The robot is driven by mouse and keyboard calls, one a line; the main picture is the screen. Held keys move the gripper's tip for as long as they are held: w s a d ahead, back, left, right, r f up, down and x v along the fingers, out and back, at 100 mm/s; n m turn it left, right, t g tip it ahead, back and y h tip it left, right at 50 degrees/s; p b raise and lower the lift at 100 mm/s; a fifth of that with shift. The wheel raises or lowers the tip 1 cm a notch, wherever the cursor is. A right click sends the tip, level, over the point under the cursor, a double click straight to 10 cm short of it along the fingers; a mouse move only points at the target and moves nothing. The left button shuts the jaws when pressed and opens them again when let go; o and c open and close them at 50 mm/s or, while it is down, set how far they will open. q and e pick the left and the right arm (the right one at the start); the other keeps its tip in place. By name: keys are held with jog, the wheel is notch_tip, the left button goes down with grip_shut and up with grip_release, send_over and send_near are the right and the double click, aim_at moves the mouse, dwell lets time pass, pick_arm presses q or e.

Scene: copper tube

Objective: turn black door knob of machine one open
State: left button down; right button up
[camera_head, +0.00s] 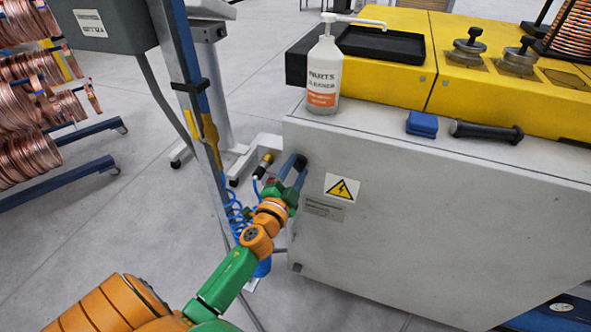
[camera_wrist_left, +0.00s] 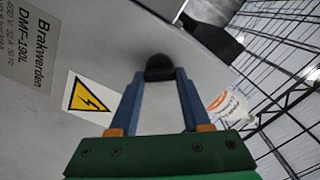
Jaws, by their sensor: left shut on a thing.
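The black door knob (camera_head: 301,160) sits at the upper left of the front face of a light grey machine cabinet (camera_head: 440,230). In the left wrist view the round black knob (camera_wrist_left: 159,66) shows between the fingertips. My left gripper (camera_head: 294,166) reaches up to it, its two blue-grey fingers on either side of it. The left gripper (camera_wrist_left: 160,75) is shut on the knob. The knob's turning angle cannot be told. The cabinet face looks flush, with no gap showing. My right gripper is in neither view.
A yellow warning label (camera_head: 342,188) is right of the knob. A metal post (camera_head: 200,110) and blue coiled hose (camera_head: 238,212) stand left of my gripper.

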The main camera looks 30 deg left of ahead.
pick_arm(q)
jog(key=m, duration=0.4)
jog(key=shift+m, duration=1.6)
jog(key=c, duration=0.5)
grip_release()
jog(key=shift+c, duration=0.2)
jog(key=shift+o, duration=0.9)
jog(key=shift+w, duration=0.1)
jog(key=shift+f, duration=0.1)
